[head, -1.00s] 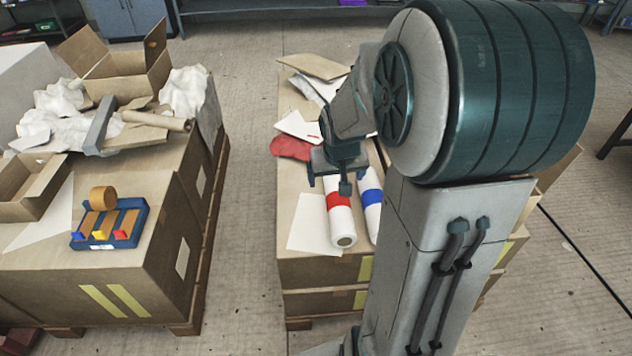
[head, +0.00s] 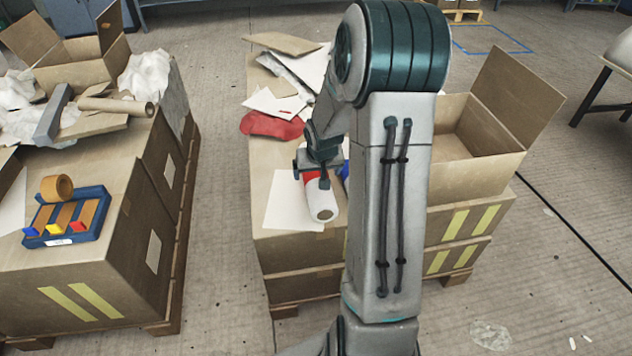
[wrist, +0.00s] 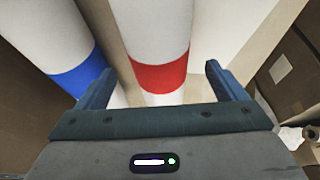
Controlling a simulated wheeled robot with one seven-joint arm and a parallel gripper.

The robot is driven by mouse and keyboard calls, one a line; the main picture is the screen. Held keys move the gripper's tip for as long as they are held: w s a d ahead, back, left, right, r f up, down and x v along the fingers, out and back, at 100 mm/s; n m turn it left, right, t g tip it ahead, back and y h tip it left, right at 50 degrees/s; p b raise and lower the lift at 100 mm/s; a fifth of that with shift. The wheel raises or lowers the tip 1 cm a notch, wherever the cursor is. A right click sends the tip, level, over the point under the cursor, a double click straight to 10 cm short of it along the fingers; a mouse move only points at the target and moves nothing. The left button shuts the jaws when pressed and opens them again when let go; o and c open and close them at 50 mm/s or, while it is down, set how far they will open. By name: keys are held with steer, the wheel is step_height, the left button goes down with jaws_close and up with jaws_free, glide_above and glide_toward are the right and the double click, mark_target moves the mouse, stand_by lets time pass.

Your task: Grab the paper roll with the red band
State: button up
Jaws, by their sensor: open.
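The white paper roll with the red band (head: 320,201) lies on the cardboard box top, its near end facing me. In the wrist view its red band (wrist: 160,75) sits between the two fingers of my gripper (wrist: 158,82). My gripper (head: 313,178) is open, right over the roll in the head view, with one finger to each side. I cannot tell how far above the roll it is. The roll with the blue band (wrist: 80,76) lies beside it, to the left in the wrist view; in the head view my arm hides most of it.
A white sheet (head: 283,209) lies under and left of the rolls. A red cloth (head: 271,125) and loose cardboard lie behind. An open carton (head: 478,150) stands to the right. A blue tray (head: 88,222) sits on the left box stack, across a floor gap.

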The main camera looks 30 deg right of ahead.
steer(key=b+x, duration=0.2)
steer(key=x, duration=0.3)
steer(key=shift+w, duration=0.2)
steer(key=c, duration=1.2)
steer(key=shift+c, duration=0.9)
steer(key=shift+r, duration=0.15)
